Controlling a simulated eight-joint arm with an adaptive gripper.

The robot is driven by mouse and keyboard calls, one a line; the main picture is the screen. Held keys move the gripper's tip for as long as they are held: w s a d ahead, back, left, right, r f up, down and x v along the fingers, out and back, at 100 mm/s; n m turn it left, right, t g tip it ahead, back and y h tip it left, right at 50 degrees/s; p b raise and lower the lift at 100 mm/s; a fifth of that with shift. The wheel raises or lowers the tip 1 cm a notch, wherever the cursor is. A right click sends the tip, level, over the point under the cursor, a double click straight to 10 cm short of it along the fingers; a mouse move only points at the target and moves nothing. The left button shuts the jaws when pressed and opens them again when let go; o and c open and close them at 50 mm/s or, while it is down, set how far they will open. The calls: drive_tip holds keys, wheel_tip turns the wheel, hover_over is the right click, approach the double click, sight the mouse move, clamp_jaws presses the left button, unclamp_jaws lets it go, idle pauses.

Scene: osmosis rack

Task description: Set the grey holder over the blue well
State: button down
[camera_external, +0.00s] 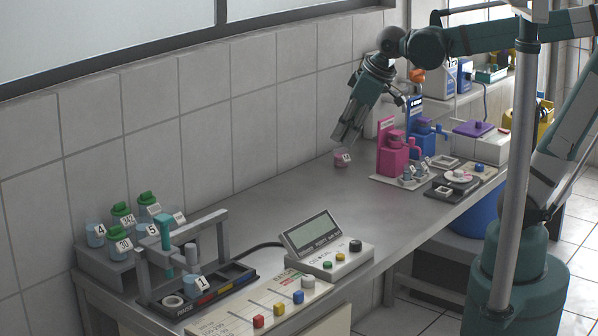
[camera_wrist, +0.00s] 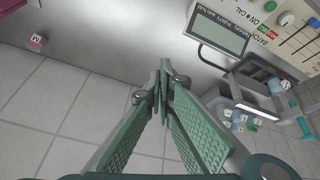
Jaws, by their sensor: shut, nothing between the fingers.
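My gripper (camera_external: 345,138) is shut and empty, pointing down above the back of the bench; its closed fingers also show in the wrist view (camera_wrist: 162,84). At the front left, a grey frame (camera_external: 206,221) stands over a black tray (camera_external: 155,308). A teal upright piece (camera_external: 165,240) and a small grey cylinder (camera_external: 191,254) are under its bar; which part is the grey holder is unclear. The tray has red, yellow and blue marks. The blue well's mark (camera_external: 243,277) is at the right end. A cup labelled 1 (camera_external: 201,285) stands at the tray, near the red mark.
A pink cup (camera_external: 342,159) stands on the bench below my gripper. A display console (camera_external: 322,248) and slider panel (camera_external: 270,303) are right of the tray. Green-capped jars (camera_external: 121,212) stand behind it. Pink and blue dispensers (camera_external: 393,158) are at right. Mid-bench is clear.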

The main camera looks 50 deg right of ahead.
drive_tip(key=w+a+r+n+g+p, duration=0.1)
drive_tip(key=w+a+r+n+p, duration=0.2)
drive_tip(key=a, duration=0.8)
drive_tip(key=w+a+r+n+g+p, duration=0.1)
drive_tip(key=w+a+r+n+p, duration=0.15)
drive_tip(key=a, duration=0.85)
drive_tip(key=w+a+r+n+g+p, duration=0.1)
drive_tip(key=w+a+r+n+p, duration=0.2)
drive_tip(key=a, duration=0.8)
drive_tip(key=s+a+f+n+h+p, duration=0.1)
drive_tip(key=s+a, duration=0.3)
drive_tip(key=a, duration=0.8)
drive_tip(key=s+a+f+n+g+h+p, duration=0.1)
drive_tip(key=s+a+f+n+p, duration=0.2)
drive_tip(key=a, duration=0.8)
drive_tip(key=s+a+f+n+h+p, duration=0.1)
drive_tip(key=s+a+f+n+p, duration=0.1)
drive_tip(key=a, duration=1)
drive_tip(key=s+f+n, duration=0.1)
drive_tip(key=s+n, duration=0.1)
drive_tip(key=s, duration=0.1)
drive_tip(key=shift+s+a+h+p, duration=0.25)
drive_tip(key=shift+a+h+p, duration=0.05)
drive_tip(key=shift+a, duration=0.05)
drive_tip(key=w+d+f+p, duration=0.1)
drive_tip(key=d+f, duration=0.5)
drive_tip(key=f, duration=0.3)
drive_tip(key=shift+w+d+f, duration=0.15)
drive_tip(key=shift+w+f, duration=0.2)
